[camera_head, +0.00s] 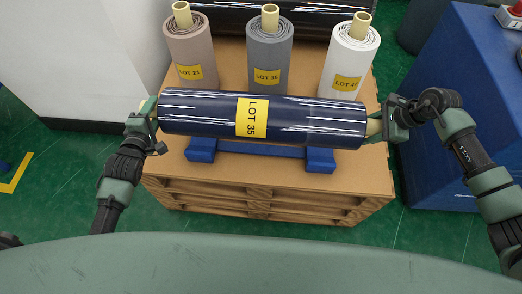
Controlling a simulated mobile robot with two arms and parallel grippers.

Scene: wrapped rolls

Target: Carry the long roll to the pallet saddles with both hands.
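My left gripper (149,108) is shut on the left core end. My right gripper (379,125) is shut on the right core end.
Three upright rolls stand behind on the pallet: pinkish LOT 23 (193,55), grey LOT 36 (270,55) and white LOT 41 (348,62). Another dark roll (315,15) lies at the back. A blue cabinet (455,75) stands right, a white block (75,60) left.

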